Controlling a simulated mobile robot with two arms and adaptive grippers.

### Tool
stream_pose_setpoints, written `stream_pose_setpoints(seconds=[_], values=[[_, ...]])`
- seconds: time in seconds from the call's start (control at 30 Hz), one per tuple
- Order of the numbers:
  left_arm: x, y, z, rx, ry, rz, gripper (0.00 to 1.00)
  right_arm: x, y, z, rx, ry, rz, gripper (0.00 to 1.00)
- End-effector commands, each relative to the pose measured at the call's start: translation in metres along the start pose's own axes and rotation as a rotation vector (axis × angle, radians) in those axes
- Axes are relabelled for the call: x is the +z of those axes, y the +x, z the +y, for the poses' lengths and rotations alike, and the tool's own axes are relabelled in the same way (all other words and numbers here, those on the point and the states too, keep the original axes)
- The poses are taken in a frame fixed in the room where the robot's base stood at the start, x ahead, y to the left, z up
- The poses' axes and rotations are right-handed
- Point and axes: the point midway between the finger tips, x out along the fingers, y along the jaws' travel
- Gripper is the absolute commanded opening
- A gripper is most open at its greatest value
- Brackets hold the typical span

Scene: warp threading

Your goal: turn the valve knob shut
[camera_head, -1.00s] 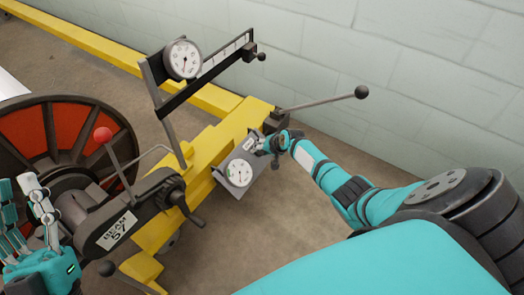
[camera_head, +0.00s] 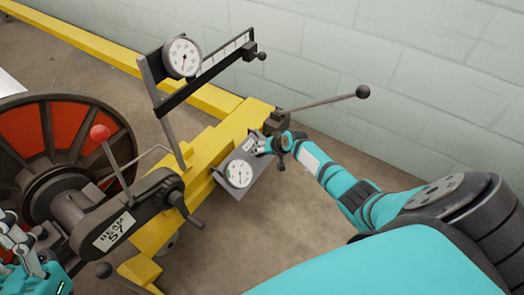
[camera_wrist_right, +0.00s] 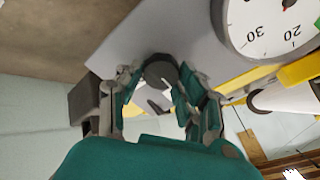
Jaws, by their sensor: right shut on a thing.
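The valve knob (camera_wrist_right: 160,72) is a dark round knob on the grey gauge panel (camera_head: 254,184). In the right wrist view it sits between the fingers of my right gripper (camera_wrist_right: 160,88), which is shut on it. In the head view my right gripper (camera_head: 262,146) is at the panel's upper edge and hides the knob. A white round gauge (camera_head: 240,173) is on the panel beside it; it also shows in the right wrist view (camera_wrist_right: 262,30). My left gripper (camera_head: 18,240) is at the lower left edge, partly cut off, with its fingers apart and empty.
A yellow frame (camera_head: 222,131) carries the panel. An upper dial (camera_head: 182,57), a black-knobbed lever (camera_head: 330,102) and a red-knobbed lever (camera_head: 100,133) stick out nearby. A red and black beam wheel (camera_head: 75,145) stands left. Floor right of the panel is clear.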

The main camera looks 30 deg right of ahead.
Motion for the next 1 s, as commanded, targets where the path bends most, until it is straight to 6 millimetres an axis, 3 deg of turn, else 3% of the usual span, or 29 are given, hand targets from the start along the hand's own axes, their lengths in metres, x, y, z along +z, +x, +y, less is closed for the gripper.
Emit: stream_pose_setpoints(seconds=[0.03, 0.07, 0.23, 0.67, 1.0], values=[[0.0, 0.0, 0.0, 0.0, 0.0, 0.0, 0.29, 0.004, 0.001, 0.0, 0.001, -0.001, -0.008, 0.04], [0.0, 0.0, 0.0, 0.0, 0.0, 0.0, 0.29, 0.004, 0.001, 0.0, 0.001, -0.001, -0.008, 0.39], [0.0, 0.0, 0.0, 0.0, 0.001, -0.001, 0.29, 0.003, 0.001, 0.0, 0.001, 0.0, -0.005, 0.6], [0.0, 0.0, 0.0, -0.001, -0.001, -0.002, 0.29, 0.001, -0.009, 0.001, 0.001, -0.001, -0.001, 0.6], [0.0, 0.0, 0.0, 0.0, 0.0, -0.002, 0.29, 0.001, -0.069, 0.001, 0.001, -0.004, -0.001, 0.6]])
